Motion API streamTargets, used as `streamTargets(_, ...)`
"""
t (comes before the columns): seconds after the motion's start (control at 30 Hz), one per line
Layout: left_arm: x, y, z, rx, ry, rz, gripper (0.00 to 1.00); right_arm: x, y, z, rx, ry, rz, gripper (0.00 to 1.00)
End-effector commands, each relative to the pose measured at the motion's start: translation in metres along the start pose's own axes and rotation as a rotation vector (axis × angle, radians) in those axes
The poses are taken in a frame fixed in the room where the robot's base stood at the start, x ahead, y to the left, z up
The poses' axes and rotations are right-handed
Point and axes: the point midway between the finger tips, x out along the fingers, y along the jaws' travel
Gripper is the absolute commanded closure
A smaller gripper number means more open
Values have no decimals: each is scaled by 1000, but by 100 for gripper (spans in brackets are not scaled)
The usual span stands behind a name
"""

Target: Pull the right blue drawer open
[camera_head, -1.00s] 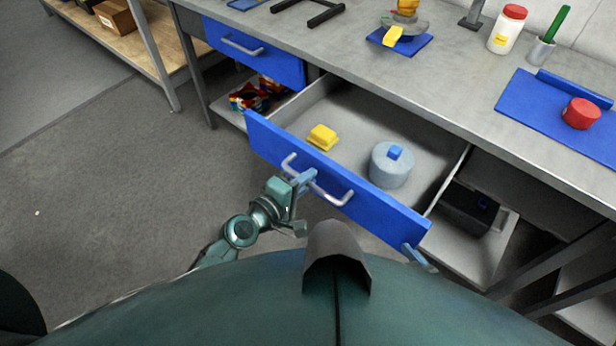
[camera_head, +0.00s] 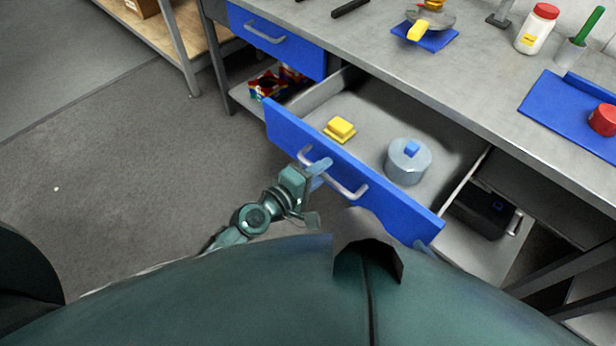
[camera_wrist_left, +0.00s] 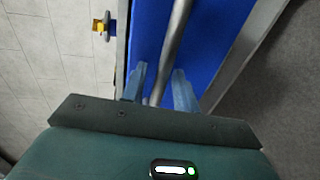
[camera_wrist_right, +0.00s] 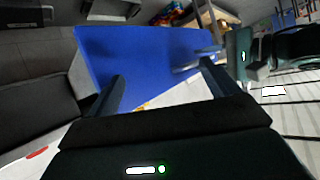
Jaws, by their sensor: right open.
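The right blue drawer (camera_head: 350,180) stands pulled well out from under the grey bench. Its bar handle (camera_head: 345,185) is on the front. My left gripper (camera_head: 318,172) is at the left part of this handle. In the left wrist view its two fingers (camera_wrist_left: 160,85) are apart, one on each side of the bar, with narrow gaps showing. My right gripper (camera_wrist_right: 162,85) is open at the drawer front's right end, with the blue panel (camera_wrist_right: 140,60) ahead of its fingers. In the head view it is mostly hidden behind my body. Inside the drawer are a yellow block (camera_head: 340,128) and a grey-blue canister (camera_head: 408,162).
The left blue drawer (camera_head: 275,45) is shut. A lower shelf holds a dark box (camera_head: 482,212). On the bench (camera_head: 375,60) are a white jar (camera_head: 537,30), a blue tray (camera_head: 565,115) and a red object (camera_head: 603,120). Floor to the left is clear.

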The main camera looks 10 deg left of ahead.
Motion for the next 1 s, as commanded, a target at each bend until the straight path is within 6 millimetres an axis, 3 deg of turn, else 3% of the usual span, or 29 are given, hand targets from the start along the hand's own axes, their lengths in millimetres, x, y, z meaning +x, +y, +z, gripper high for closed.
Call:
streamTargets(0.6, -115, -2, 0, 2, 0, -4, 70, 3, 0, 5, 6, 0, -3, 13)
streamTargets(0.8, -128, 0, 0, 1, 0, 0, 70, 3, 0, 5, 13, 3, -6, 13)
streamTargets(1.0, -129, 0, 0, 0, 0, 0, 70, 2, -1, 1, 13, 10, -6, 13)
